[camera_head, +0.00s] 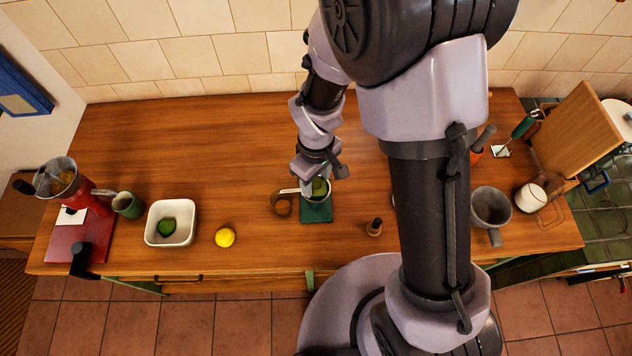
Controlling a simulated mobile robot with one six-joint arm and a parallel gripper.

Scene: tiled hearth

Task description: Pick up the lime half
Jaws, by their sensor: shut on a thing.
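My gripper (319,178) points down over the middle of the counter, near its front. It is shut on the lime half (320,188), a small green piece showing between and below the fingers. The lime half is just above or at a dark green square (317,214); I cannot tell whether they touch. The fingers and wrist partly hide the lime half.
A white dish (153,238) holding a dark green item (166,227) and a yellow lemon (225,237) are to the left. A small brown cup (281,206) stands close beside my gripper. A brown stopper-like object (374,227) and a grey mug (490,206) are right.

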